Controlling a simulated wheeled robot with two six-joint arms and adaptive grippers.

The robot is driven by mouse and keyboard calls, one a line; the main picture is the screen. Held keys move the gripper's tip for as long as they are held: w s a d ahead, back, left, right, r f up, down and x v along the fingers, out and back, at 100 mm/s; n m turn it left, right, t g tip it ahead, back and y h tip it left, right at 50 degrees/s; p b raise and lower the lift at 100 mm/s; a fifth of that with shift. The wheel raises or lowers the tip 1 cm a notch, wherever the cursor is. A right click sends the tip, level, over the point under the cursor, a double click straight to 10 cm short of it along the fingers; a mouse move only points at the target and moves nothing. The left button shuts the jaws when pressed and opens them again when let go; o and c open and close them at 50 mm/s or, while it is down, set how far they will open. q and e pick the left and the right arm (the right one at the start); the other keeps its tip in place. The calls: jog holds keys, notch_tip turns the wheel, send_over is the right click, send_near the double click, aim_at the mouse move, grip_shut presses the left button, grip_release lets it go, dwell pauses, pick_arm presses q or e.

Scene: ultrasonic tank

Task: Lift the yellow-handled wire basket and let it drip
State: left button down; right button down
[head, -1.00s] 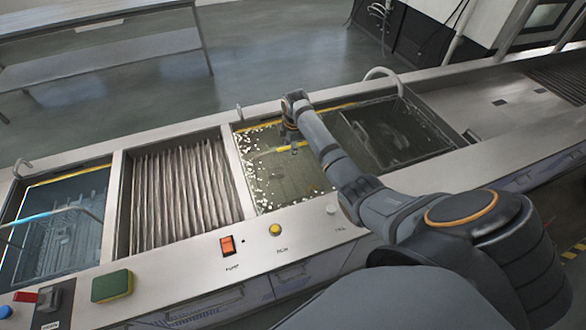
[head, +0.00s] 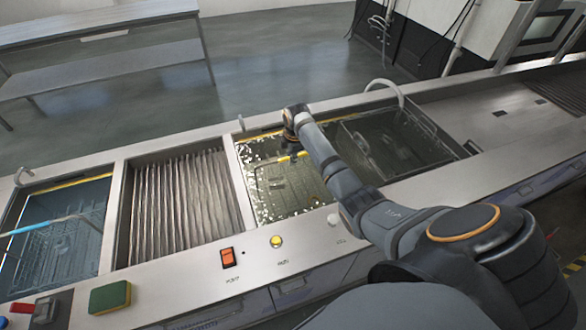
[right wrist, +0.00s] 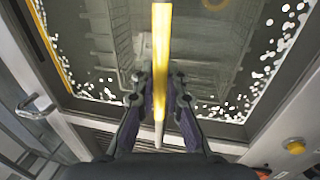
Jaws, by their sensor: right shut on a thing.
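The wire basket (head: 283,192) shows as a pale grid in the murky, foam-edged liquid of the bubbling tank (head: 240,181). Its yellow handle (head: 283,159) stands above the liquid. My right gripper (head: 293,152) is shut on this handle at the tank's far part. In the right wrist view the yellow handle (right wrist: 161,50) runs between the two fingers (right wrist: 160,92), with wire mesh below it. I cannot tell whether the basket's rim is clear of the liquid. My right forearm hides the tank's right side. My left gripper is not in view.
A ribbed compartment (head: 120,226) lies left of the tank, then a clear blue-water tank holding a basket with a blue handle (head: 38,226). A darker basin with a wire frame (head: 362,146) lies to the right. A green sponge (head: 108,297) and orange switch (head: 228,257) sit in front.

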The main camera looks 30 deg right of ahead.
notch_tip(320, 180, up, 10)
jog(key=shift+w+f+b, duration=0.1)
jog(key=shift+b, duration=0.9)
notch_tip(320, 180, up, 11)
jog(key=p, duration=1.2)
jog(key=shift+p, duration=0.3)
dwell(4.6)
